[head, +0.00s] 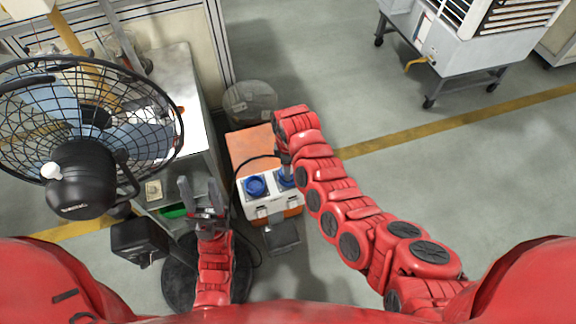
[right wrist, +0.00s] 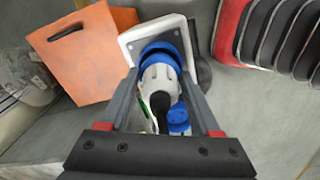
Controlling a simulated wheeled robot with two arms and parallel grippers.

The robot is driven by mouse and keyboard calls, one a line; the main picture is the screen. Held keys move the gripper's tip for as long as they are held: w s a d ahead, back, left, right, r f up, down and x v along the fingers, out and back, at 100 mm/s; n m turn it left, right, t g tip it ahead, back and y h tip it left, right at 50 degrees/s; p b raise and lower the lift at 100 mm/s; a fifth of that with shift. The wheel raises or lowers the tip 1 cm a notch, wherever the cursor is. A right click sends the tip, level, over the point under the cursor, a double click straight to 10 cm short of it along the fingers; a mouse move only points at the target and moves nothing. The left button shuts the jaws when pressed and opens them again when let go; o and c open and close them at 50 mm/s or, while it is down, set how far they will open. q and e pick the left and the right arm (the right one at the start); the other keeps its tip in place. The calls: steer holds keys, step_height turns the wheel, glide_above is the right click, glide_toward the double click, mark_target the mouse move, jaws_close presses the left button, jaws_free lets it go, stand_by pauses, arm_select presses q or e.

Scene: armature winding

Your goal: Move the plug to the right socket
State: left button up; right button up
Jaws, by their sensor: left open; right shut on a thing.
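A white and orange socket box (head: 271,209) stands on the floor, with a left blue socket (head: 255,186) and a right blue socket (head: 288,180) on its top panel. My right gripper (head: 284,164) is at the right socket and partly hides it. In the right wrist view it is shut on the pale grey plug (right wrist: 158,80), which has a black cable at its back. The plug's front meets a blue ring (right wrist: 157,50) on the white panel; how deep it sits is hidden. My left gripper (head: 202,191) is open and empty, left of the box.
A caged fan (head: 85,125) and a workbench (head: 172,95) fill the left. Clear floor lies to the right, with a wheeled machine (head: 465,45) far back.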

steer(key=shift+f+b, duration=0.35)
steer(key=shift+f, duration=0.25)
steer(key=o, duration=1.2)
steer(key=shift+c, duration=0.2)
steer(key=shift+r, duration=0.1)
step_height(320, 180, up, 11)
steer(key=p, duration=0.9)
